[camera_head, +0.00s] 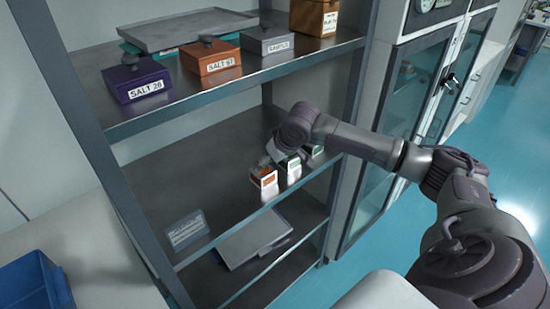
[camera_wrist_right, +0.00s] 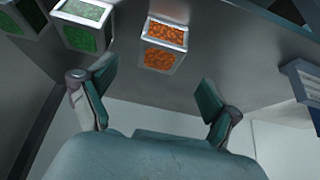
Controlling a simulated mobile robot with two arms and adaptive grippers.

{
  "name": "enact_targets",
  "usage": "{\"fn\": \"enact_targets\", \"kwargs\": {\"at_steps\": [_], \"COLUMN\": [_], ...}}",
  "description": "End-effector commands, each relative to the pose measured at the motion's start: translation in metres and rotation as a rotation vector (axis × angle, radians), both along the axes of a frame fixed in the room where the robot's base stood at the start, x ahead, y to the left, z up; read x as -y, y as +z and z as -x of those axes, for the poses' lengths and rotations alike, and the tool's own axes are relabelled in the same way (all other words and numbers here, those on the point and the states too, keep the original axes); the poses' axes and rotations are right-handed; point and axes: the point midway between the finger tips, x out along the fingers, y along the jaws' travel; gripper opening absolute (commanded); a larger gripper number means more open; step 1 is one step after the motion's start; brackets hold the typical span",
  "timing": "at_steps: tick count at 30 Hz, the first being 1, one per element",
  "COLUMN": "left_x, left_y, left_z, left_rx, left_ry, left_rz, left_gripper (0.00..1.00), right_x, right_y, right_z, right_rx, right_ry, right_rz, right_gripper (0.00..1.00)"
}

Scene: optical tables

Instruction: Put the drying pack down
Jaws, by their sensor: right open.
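A small pale box with orange beads, a drying pack (camera_head: 264,179), stands on the middle shelf near its front edge. It shows in the right wrist view (camera_wrist_right: 165,43), just beyond the open fingers and apart from them. A similar pack with green beads (camera_wrist_right: 86,24) stands beside it; it also shows in the head view (camera_head: 291,170). My right gripper (camera_head: 279,154) is above and behind these packs in the head view, partly hidden by its own wrist. In the right wrist view its fingers (camera_wrist_right: 150,88) are spread with nothing between them. My left gripper is out of view.
A third pack (camera_head: 313,151) stands further right on the shelf. A grey-blue labelled item (camera_head: 186,231) lies at the shelf's front left. The upper shelf holds labelled boxes, including a purple one (camera_head: 136,80).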

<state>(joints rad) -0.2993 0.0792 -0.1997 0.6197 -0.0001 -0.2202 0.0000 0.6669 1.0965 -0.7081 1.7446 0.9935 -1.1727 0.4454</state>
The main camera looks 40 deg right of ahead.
Motion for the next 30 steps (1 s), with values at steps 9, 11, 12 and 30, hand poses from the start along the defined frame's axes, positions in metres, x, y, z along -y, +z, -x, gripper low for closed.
{"fn": "enact_targets", "kwargs": {"at_steps": [9,11,12,30], "left_x": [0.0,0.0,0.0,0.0], "left_y": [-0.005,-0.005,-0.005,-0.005], "left_z": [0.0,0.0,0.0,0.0], "left_rx": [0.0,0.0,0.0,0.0], "left_ry": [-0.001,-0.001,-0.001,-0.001], "left_rz": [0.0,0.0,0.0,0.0], "left_gripper": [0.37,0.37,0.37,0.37], "right_x": [0.001,0.001,0.001,-0.016], "right_y": [0.033,0.035,0.035,0.02], "right_z": [0.02,0.02,0.021,0.025], "right_rx": [0.0,-0.001,-0.001,-0.014], "right_ry": [0.001,0.0,0.0,0.043], "right_rz": [0.0,0.0,0.0,0.006], "right_gripper": [0.89,0.89,0.89,0.89]}}
